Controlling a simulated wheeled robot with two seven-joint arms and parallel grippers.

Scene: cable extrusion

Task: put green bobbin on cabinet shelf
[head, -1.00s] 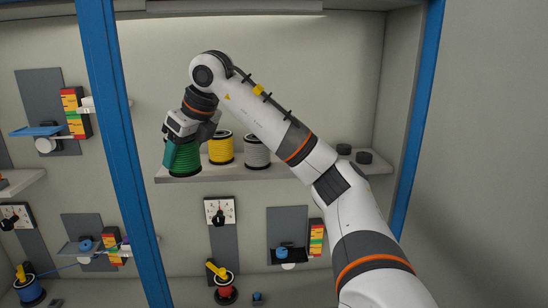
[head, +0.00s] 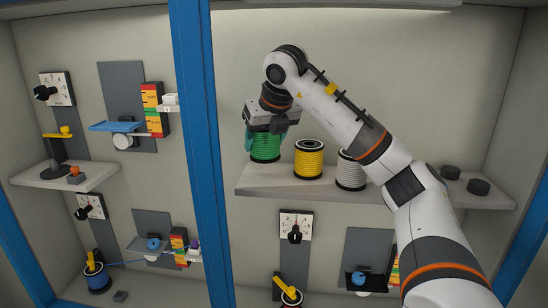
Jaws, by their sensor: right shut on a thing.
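The green bobbin (head: 265,148) is upright at the left end of the cabinet shelf (head: 300,188). My right gripper (head: 268,132) comes down on it from above and is shut on it. The bobbin's base appears at or just above the shelf surface; I cannot tell whether it touches. The gripper's fingers hide part of the bobbin's upper side. My left gripper is not in view.
A yellow bobbin (head: 308,160) and a white bobbin (head: 350,172) stand to the right on the same shelf. Two black discs (head: 479,187) lie near its right end. A blue cabinet post (head: 197,150) rises just left of the shelf.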

